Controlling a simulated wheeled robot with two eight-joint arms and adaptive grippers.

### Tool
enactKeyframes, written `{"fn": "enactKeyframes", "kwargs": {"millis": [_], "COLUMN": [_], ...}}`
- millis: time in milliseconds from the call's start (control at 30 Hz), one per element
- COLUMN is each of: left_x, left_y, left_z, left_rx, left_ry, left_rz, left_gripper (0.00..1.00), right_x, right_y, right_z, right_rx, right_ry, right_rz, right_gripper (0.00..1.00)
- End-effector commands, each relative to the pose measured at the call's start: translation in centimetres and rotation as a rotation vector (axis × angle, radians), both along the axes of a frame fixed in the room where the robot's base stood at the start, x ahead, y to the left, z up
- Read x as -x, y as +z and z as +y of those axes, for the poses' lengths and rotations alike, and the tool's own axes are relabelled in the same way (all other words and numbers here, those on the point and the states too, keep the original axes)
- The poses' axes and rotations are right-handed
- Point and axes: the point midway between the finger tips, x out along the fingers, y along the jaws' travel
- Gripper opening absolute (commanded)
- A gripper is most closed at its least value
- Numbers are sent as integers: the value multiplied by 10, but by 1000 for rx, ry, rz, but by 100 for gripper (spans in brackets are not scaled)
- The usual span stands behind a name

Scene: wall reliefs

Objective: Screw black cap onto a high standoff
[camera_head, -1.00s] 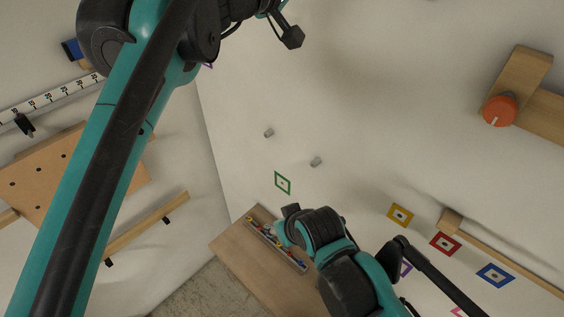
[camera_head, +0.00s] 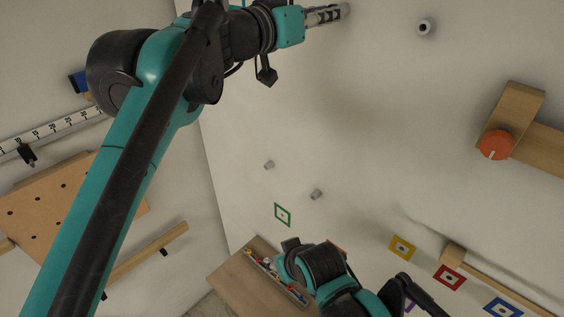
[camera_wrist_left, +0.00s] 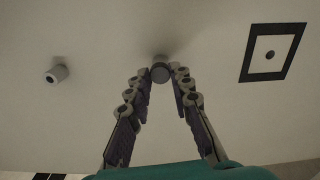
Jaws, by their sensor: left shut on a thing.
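My left gripper (camera_head: 338,12) is at the top of the head view, its fingers pointing right along the pale wall. In the left wrist view the same gripper (camera_wrist_left: 160,80) is shut on a small round dark-faced piece, the black cap (camera_wrist_left: 160,74), held between its fingertips. A pale standoff with a dark centre (camera_head: 426,27) sticks out of the wall to the right of the gripper; one such standoff (camera_wrist_left: 55,74) also shows in the left wrist view, clear of the fingers. My right gripper (camera_head: 282,263) is low in the head view, its fingers hidden.
Two small grey pegs (camera_head: 316,194) sit lower on the wall. An orange knob (camera_head: 495,145) on a wooden block is at right. A wooden shelf (camera_head: 250,300) with a tray of small coloured items is below. A black square outline (camera_wrist_left: 272,52) marks the wall in the wrist view.

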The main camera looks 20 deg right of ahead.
Motion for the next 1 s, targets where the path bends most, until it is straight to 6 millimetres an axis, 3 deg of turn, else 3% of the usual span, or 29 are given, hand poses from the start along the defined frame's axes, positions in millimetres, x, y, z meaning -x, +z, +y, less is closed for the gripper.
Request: {"fn": "enactKeyframes", "kwargs": {"millis": [167, 200, 533, 800, 1000], "left_x": [0, 0, 0, 1, 1], "left_y": [-1, -1, 0, 0, 0], "left_z": [0, 0, 0, 0, 0], "left_rx": [-2, -1, 10, 144, 194], "left_ry": [-1, -1, 0, 0, 0], "left_rz": [-2, -1, 23, 348, 468], "left_gripper": [0, 31, 31, 31, 31], "right_x": [0, 0, 0, 0, 0], "right_y": [0, 0, 0, 0, 0], "right_z": [0, 0, 0, 0, 0], "right_rx": [0, 0, 0, 0, 0], "right_ry": [0, 0, 0, 0, 0], "right_rz": [0, 0, 0, 0, 0], "right_gripper": [45, 45, 45, 45, 45]}}
